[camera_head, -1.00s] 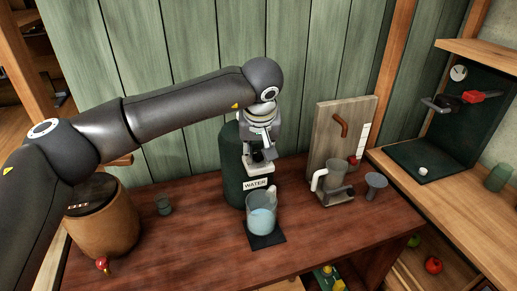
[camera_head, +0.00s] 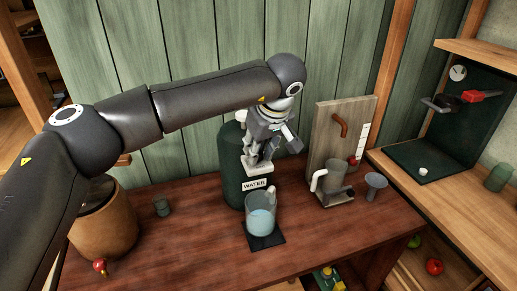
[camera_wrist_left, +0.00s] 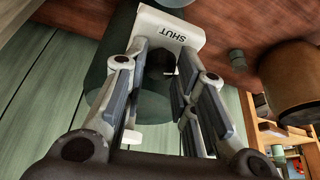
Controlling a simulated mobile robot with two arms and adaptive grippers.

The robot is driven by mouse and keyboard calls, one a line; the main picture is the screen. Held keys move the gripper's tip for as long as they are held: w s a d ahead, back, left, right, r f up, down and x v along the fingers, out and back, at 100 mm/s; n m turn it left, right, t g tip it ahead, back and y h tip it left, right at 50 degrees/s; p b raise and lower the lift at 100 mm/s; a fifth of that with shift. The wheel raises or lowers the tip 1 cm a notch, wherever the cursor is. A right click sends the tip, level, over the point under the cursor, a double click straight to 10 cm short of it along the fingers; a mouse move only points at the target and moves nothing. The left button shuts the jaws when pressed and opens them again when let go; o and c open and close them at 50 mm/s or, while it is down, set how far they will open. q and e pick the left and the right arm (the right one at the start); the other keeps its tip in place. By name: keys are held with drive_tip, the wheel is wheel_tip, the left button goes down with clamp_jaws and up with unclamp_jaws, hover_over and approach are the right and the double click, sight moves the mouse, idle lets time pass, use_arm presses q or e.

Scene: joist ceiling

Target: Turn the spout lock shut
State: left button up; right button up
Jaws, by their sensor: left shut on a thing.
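A dark green water dispenser (camera_head: 232,180) with a WATER label stands against the back of the table. Its white spout block (camera_head: 257,170) sits at the front; in the left wrist view the block (camera_wrist_left: 172,28) reads SHUT. My left gripper (camera_head: 258,158) is at the spout. In the left wrist view its fingers (camera_wrist_left: 163,72) close around a small dark spout lock (camera_wrist_left: 158,63), mostly hidden between them. A glass pitcher (camera_head: 262,222) holding bluish water stands below the spout on a dark mat (camera_head: 265,242). My right gripper is out of view.
A wooden barrel (camera_head: 108,232) with a red tap stands at left, by a small glass (camera_head: 161,207). At right are an upright board (camera_head: 325,138), a clear jug (camera_head: 333,180) and a grey funnel (camera_head: 375,187). The table's front is clear.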

use_arm(q)
drive_tip(key=shift+n, duration=0.4)
drive_tip(key=o, duration=1)
drive_tip(key=v, duration=1.2)
drive_tip(key=shift+d, duration=0.2)
